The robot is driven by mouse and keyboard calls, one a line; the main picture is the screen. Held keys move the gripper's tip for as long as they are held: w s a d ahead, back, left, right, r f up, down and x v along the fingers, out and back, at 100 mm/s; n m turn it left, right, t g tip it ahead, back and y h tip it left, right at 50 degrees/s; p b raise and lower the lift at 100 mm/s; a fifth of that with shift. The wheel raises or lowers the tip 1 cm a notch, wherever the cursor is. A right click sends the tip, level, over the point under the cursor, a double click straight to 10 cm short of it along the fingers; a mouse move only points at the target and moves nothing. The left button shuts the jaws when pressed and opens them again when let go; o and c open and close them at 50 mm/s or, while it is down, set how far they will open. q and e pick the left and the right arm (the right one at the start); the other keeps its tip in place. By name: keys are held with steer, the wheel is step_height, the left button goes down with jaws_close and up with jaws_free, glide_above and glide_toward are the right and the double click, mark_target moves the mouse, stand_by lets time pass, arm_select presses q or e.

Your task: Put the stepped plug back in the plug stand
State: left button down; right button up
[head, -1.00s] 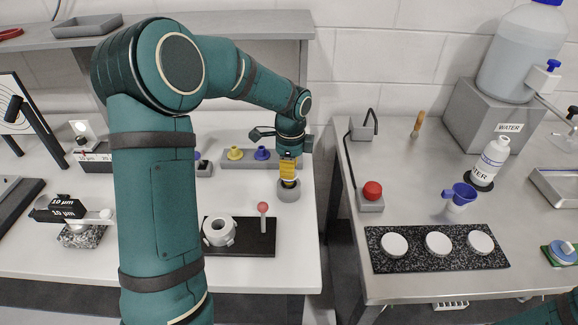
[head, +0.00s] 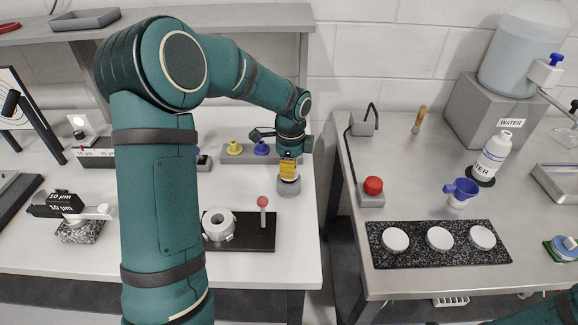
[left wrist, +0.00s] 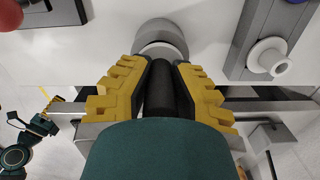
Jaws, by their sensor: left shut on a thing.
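My left gripper (head: 288,178) is shut on a black cylindrical handle (left wrist: 158,88), which I take to be the stepped plug's. It stands upright over a round grey piece (head: 289,188) at the right part of the left bench; the same piece shows beyond the fingertips in the left wrist view (left wrist: 162,36). I take this round piece to be the plug stand. The fingers hide most of the plug, and I cannot tell how deep it sits.
Behind stands a grey bar (head: 226,158) with a yellow piece (head: 234,147) and a blue piece (head: 261,148). In front lies a dark plate (head: 262,240) with a pale ring-shaped part (head: 218,225) and a red-knobbed pin (head: 263,202). The bench's right edge is close.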

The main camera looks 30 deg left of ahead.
arm_select(q)
steer(key=shift+f+b, duration=0.35)
steer(key=shift+f, duration=0.25)
steer(key=c, duration=0.9)
jaws_free()
steer(key=shift+c, duration=0.2)
steer(key=shift+r, duration=0.1)
